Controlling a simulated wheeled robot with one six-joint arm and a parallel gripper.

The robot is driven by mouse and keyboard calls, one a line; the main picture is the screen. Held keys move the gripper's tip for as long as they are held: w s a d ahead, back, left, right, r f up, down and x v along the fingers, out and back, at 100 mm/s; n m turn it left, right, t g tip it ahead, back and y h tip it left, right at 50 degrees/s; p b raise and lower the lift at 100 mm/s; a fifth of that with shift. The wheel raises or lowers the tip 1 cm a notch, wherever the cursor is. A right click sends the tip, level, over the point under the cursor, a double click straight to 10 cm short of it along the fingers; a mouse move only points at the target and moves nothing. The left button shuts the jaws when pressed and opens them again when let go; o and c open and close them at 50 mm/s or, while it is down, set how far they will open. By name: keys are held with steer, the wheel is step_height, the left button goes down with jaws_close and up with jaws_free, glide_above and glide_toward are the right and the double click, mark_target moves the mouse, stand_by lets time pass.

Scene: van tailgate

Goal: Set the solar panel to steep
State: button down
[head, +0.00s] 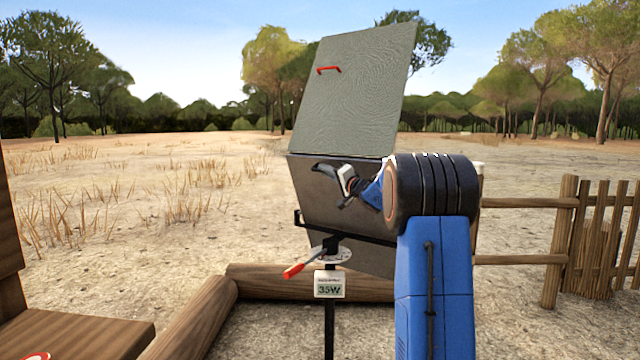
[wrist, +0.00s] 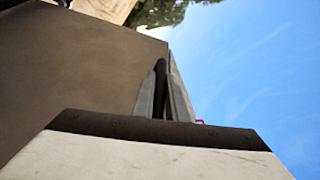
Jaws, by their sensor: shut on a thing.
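The solar panel stands as two adjoining leaves: a grey-green upper leaf (head: 350,95) with a small red handle (head: 329,70), leaning back, and a dark brown lower leaf (head: 315,222). Below is a post with a notched disc, a red-tipped lever (head: 294,271) pointing lower left, and a "35W" label (head: 329,284). My gripper (head: 330,186) is in front of the lower leaf, just below the seam. In the wrist view my gripper (wrist: 163,75) is shut on a narrow dark piece beside the brown leaf (wrist: 75,75). What this piece belongs to is unclear.
Logs (head: 260,283) lie on the ground around the post. A wooden fence (head: 565,245) stands at the right and a wooden bench-like piece (head: 75,335) at the lower left. Open sandy ground with dry grass lies behind.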

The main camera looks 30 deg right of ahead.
mark_target(327, 164)
steer(key=shift+w+d+r, duration=0.3)
steer(key=shift+d+r, duration=0.1)
steer(key=shift+d, duration=0.3)
steer(key=shift+w+d+r, duration=0.3)
steer(key=shift+d+r, duration=0.1)
steer(key=shift+d, duration=0.25)
steer(key=c, duration=1.8)
jaws_free()
steer(key=shift+d, duration=0.15)
steer(key=shift+o, duration=0.2)
steer(key=v, duration=1.7)
steer(key=shift+s+f, duration=0.1)
steer(key=shift+s, duration=0.05)
